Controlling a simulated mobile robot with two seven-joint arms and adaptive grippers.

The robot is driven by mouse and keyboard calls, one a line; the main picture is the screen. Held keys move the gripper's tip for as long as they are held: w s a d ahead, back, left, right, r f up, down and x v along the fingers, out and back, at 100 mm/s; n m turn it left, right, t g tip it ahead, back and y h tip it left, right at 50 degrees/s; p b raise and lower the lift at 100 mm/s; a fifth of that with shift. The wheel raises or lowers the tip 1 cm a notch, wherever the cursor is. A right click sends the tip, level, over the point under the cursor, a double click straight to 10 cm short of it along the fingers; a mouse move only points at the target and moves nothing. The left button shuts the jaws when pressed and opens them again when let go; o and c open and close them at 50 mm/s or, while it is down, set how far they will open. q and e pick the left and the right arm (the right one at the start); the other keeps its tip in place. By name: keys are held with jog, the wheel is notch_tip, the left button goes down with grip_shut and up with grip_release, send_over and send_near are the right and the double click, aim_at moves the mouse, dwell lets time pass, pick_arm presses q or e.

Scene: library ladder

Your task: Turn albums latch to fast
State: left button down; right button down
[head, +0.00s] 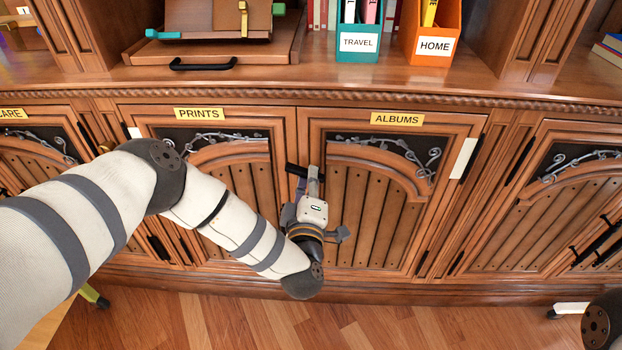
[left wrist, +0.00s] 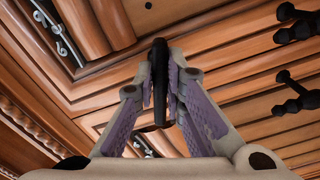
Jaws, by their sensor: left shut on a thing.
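The cabinet door under the yellow ALBUMS label (head: 397,119) is shut, with vertical wooden slats and an arched trim. A black latch (head: 294,169) shows at this door's left edge, partly hidden by my gripper. My left gripper (head: 313,182) is in front of that edge, its fingers pointing up at the latch. In the left wrist view my left gripper (left wrist: 162,90) has both fingers closed around the dark latch bar (left wrist: 160,62), which stands upright in that picture. Its mount is hidden, so I cannot tell its exact setting. My right gripper is out of view.
The PRINTS door (head: 245,175) is to the left, partly behind my left arm. Above are a teal TRAVEL holder (head: 358,42), an orange HOME holder (head: 434,46) and a black drawer handle (head: 204,66). Black handles (head: 596,240) are at far right. The wooden floor (head: 380,325) in front looks clear.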

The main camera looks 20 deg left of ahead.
pick_arm(q)
jog(key=shift+f+n+b, duration=0.2)
jog(key=shift+n+b, duration=0.2)
jog(key=shift+n, duration=1.7)
jog(key=c, duration=1.7)
grip_release()
jog(key=shift+o, duration=0.2)
jog(key=v, duration=1.2)
jog(key=shift+r, duration=0.1)
